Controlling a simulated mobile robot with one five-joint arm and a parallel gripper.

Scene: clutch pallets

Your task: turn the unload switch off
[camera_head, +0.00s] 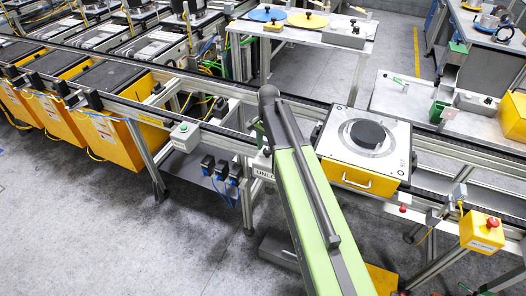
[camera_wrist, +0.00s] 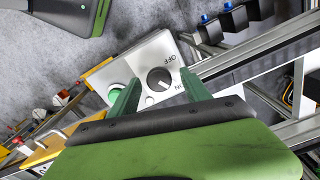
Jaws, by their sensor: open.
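In the wrist view, a light grey switch box (camera_wrist: 150,55) carries a round black knob (camera_wrist: 160,79). The word OFF is printed above the knob, and a second label at its lower right is partly covered by a finger. A light mark on the knob appears to point towards that lower-right label. My gripper (camera_wrist: 160,77) is open, its two green fingers on either side of the knob. I cannot tell whether they touch it. In the head view, a partly covered sign starting with UNL (camera_head: 263,173) shows beside my green arm; my gripper is not clearly visible there.
A green button (camera_wrist: 116,92) sits on the box close to the left finger. In the head view, a conveyor rail (camera_head: 230,143) runs behind my arm, with a white-topped yellow pallet (camera_head: 366,147) at right. A small grey button box (camera_head: 185,136) stands at left.

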